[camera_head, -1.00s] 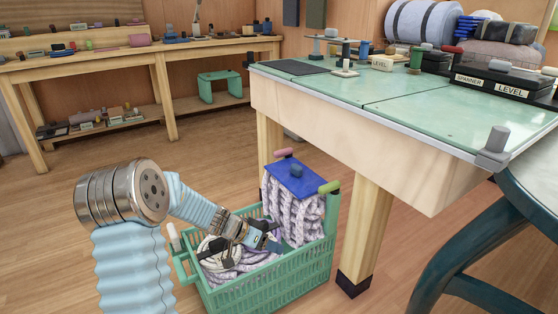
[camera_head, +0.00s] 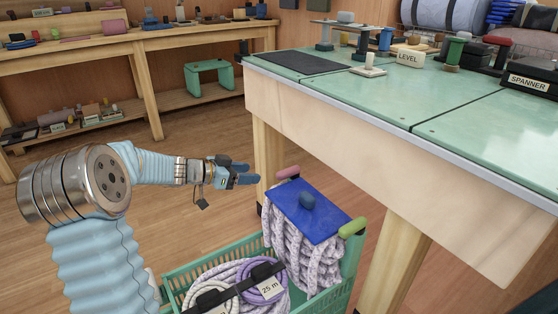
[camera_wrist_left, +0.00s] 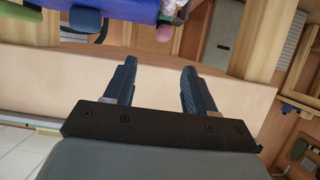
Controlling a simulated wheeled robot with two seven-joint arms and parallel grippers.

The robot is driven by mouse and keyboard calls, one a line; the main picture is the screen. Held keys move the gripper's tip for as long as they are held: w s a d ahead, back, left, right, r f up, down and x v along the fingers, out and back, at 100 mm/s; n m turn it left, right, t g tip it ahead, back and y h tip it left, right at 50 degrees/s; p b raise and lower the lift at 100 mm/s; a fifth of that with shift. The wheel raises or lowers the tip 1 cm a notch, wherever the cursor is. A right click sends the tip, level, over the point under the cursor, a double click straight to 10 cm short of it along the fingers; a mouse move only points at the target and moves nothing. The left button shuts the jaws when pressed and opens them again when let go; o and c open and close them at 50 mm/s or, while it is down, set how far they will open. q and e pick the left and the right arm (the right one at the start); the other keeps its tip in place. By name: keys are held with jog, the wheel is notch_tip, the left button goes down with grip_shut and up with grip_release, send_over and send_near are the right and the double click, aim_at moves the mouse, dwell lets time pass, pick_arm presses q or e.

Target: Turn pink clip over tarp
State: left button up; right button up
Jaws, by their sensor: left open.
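The pink clip (camera_head: 288,172) is at the far left edge of the blue tarp (camera_head: 325,222), which lies over the hung rope coils at the crate's end. In the left wrist view the pink clip (camera_wrist_left: 164,34) sits beside the tarp's edge (camera_wrist_left: 135,10), just beyond my fingertips. My left gripper (camera_head: 250,174) is open and empty, to the left of the pink clip and apart from it. It also shows in the left wrist view (camera_wrist_left: 159,68). A green clip (camera_head: 352,228) is at the tarp's near right corner. My right gripper is not visible.
The green crate (camera_head: 178,284) holds coiled ropes, one with a "25 m" tag (camera_head: 271,288). A green-topped workbench (camera_head: 380,100) stands close behind and right of it; its wooden leg (camera_head: 398,262) is nearby. Open floor (camera_head: 190,130) lies to the left.

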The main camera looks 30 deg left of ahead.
aim_at(280, 172)
pick_arm(q)
jog(key=x, duration=0.9)
jog(key=p+x, duration=0.1)
jog(key=x, duration=0.4)
jog(key=shift+w+a, duration=0.25)
jog(key=shift+a, duration=0.05)
grip_shut()
